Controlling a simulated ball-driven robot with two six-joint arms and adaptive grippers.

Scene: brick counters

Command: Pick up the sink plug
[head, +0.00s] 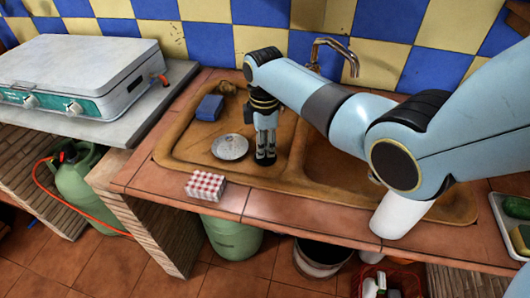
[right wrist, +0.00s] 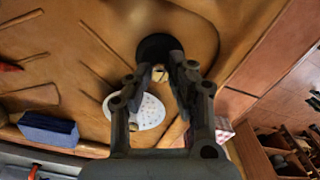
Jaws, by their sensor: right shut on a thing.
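The sink plug (right wrist: 156,46) is a dark round disc that shows just beyond my fingertips in the right wrist view. My right gripper (right wrist: 162,72) is shut on the small upright part at its middle. In the head view my right gripper (head: 265,158) points straight down over the left part of the brown sink (head: 185,150). There the plug cannot be made out behind and below the fingers. I cannot tell whether the plug touches the sink surface. My left gripper is not in view.
A pale metal disc (head: 230,147) lies just left of my right gripper, with a blue sponge (head: 209,108) farther back. A red-and-white checked box (head: 205,186) sits on the tiled front edge. A curved tap (head: 335,55) stands behind. A stove (head: 80,75) is at left.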

